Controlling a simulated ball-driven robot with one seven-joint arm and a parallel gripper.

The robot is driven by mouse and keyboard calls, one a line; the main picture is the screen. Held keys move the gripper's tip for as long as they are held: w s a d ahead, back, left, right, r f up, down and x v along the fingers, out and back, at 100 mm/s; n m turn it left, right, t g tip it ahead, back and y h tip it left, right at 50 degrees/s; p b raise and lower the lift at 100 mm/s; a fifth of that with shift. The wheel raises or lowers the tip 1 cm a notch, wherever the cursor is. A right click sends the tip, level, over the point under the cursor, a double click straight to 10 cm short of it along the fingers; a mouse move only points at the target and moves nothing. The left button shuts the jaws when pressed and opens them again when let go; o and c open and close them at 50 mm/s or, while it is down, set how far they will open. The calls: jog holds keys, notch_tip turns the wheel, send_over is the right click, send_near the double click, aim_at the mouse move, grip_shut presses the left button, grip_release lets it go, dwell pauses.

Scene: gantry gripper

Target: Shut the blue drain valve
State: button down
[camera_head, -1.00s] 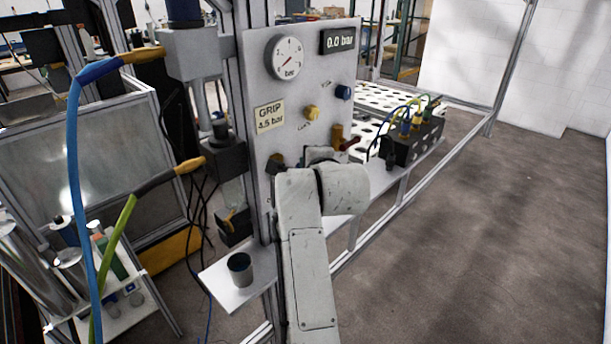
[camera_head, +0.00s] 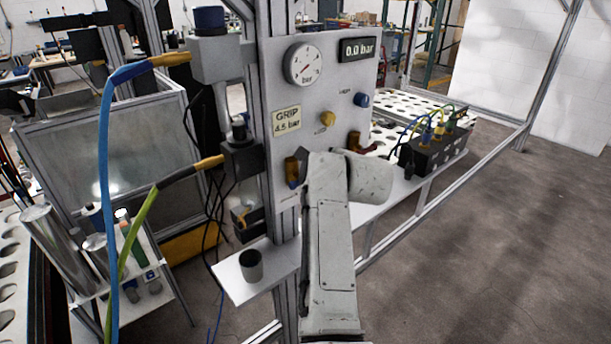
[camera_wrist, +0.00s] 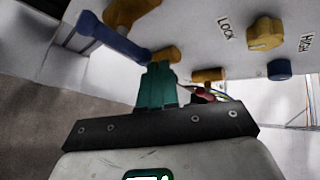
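The blue drain valve's lever (camera_wrist: 118,42) shows at the upper left of the wrist view, slanting from a brass body (camera_wrist: 132,10) down towards my fingertips. My gripper (camera_wrist: 160,68) has two green fingers close together, with no gap or held object visible. The fingertips are just right of the lever's lower end; whether they touch cannot be told. A brass part (camera_wrist: 166,54) shows behind them.
A red-handled brass valve (camera_head: 354,142) is right of my wrist. The panel (camera_head: 300,110) carries a gauge, a 0.0 bar display, a yellow knob (camera_head: 327,118) and a blue knob (camera_head: 362,100). A grey cup (camera_head: 251,265) stands on the shelf. Floor at right is clear.

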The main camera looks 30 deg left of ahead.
jog(key=shift+w+d+f, duration=0.2)
jog(key=shift+w+f, duration=0.05)
jog(key=shift+f, duration=0.3)
